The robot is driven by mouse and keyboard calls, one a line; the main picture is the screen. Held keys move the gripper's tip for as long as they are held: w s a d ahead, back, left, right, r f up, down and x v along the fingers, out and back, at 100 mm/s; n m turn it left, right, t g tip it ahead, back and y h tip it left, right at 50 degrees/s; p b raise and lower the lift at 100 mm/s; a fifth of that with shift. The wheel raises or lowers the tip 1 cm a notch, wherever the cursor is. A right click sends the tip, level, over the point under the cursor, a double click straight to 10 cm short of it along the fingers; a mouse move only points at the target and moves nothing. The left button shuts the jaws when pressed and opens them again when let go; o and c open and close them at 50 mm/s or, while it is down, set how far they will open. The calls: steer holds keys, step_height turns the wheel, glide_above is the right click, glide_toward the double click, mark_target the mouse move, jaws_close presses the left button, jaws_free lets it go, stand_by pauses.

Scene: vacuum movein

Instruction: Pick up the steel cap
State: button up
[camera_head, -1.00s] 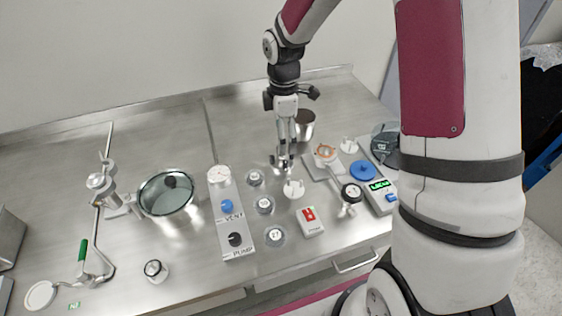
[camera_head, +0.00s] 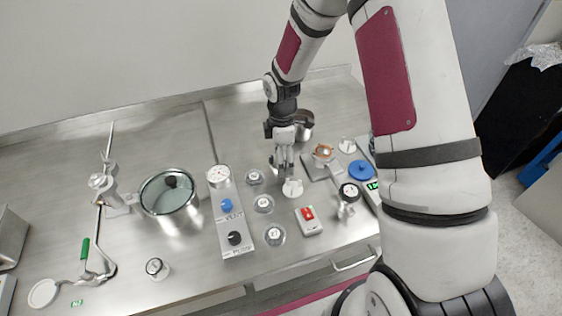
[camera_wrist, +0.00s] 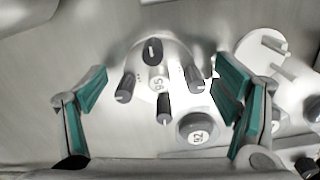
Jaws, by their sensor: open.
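In the wrist view, a round steel piece (camera_wrist: 178,62) with several black knobs and a small number label lies between and beyond the fingers. It looks like the steel cap, but I cannot be sure. My gripper (camera_wrist: 165,102) is open, with its green-padded fingers on either side and nothing between the pads. In the head view my gripper (camera_head: 283,170) points down, low over the bench behind the white pegged disc (camera_head: 293,187). The fingers hide what lies under them there. I cannot tell the exact gap to the steel piece.
A steel pot (camera_head: 305,120) stands behind the gripper. Small labelled round pieces (camera_head: 263,204) and a vent and pump panel (camera_head: 233,215) are to the left. A red-switched box (camera_head: 308,221) is in front. A glass-lidded vessel (camera_head: 168,193) stands farther left.

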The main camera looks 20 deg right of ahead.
steer(key=c, duration=1.3)
steer(key=shift+r, duration=0.1)
